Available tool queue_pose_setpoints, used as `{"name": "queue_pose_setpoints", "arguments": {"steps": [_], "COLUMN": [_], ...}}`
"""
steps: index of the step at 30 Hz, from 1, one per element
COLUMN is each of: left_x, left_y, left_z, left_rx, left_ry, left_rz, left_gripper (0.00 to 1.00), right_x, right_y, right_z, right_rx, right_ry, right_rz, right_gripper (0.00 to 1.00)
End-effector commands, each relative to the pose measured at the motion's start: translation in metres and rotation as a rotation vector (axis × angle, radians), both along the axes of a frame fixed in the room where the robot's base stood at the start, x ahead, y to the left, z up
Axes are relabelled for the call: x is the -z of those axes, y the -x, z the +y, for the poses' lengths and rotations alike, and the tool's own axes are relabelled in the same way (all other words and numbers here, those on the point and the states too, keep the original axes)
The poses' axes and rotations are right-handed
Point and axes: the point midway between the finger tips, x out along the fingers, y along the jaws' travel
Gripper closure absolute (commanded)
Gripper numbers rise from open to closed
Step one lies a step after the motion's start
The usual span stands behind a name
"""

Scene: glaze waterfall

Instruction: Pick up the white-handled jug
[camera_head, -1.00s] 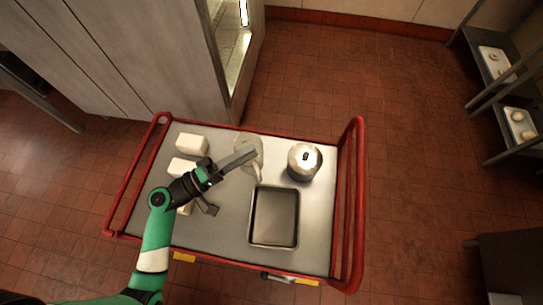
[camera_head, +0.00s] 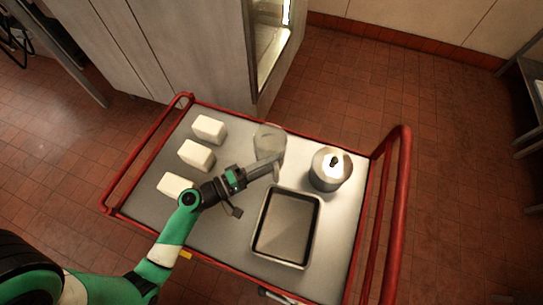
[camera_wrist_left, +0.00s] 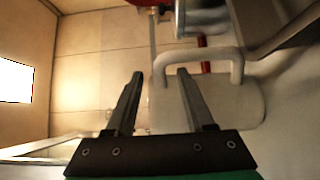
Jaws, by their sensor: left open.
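The white-handled jug (camera_head: 268,138) stands on the trolley top near its far edge, a pale see-through body with a white handle facing my gripper. In the left wrist view the white handle (camera_wrist_left: 201,54) arches above the pale jug body (camera_wrist_left: 235,101). My left gripper (camera_head: 257,188) is open and empty, close to the handle side of the jug. In the wrist view my left gripper (camera_wrist_left: 161,76) has one end of the handle between its fingertips, and the right fingertip overlaps the handle's opening. Whether they touch is unclear. My right gripper is not in view.
On the trolley, a round metal pot (camera_head: 330,172) stands right of the jug. An empty dark tray (camera_head: 317,232) lies in front. Several white blocks (camera_head: 197,155) stand at left. Red rails (camera_head: 387,215) bound the sides. A grey cabinet (camera_head: 195,60) stands behind.

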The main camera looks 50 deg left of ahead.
Motion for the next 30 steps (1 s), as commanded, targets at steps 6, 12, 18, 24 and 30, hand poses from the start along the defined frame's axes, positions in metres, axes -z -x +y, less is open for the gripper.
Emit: {"name": "queue_pose_setpoints", "arguments": {"steps": [6, 12, 18, 24, 30], "left_x": [0.000, 0.000, 0.000, 0.000, 0.000], "left_y": [-0.021, -0.050, -0.052, -0.051, -0.051], "left_z": [-0.002, -0.006, -0.007, -0.006, -0.006], "left_rx": [0.003, 0.001, 0.000, 0.000, 0.000], "left_ry": [-0.001, 0.000, 0.000, 0.000, 0.000], "left_rz": [-0.003, -0.001, 0.000, 0.000, 0.000], "left_gripper": [0.46, 0.46, 0.46, 0.75, 1.00], "right_x": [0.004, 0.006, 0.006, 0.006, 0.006], "right_y": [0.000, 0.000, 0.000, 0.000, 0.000], "right_z": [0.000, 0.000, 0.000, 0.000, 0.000], "right_rx": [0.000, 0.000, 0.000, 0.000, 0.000], "right_ry": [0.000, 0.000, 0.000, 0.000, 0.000], "right_rz": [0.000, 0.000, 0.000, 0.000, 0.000], "right_gripper": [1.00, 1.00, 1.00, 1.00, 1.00]}}
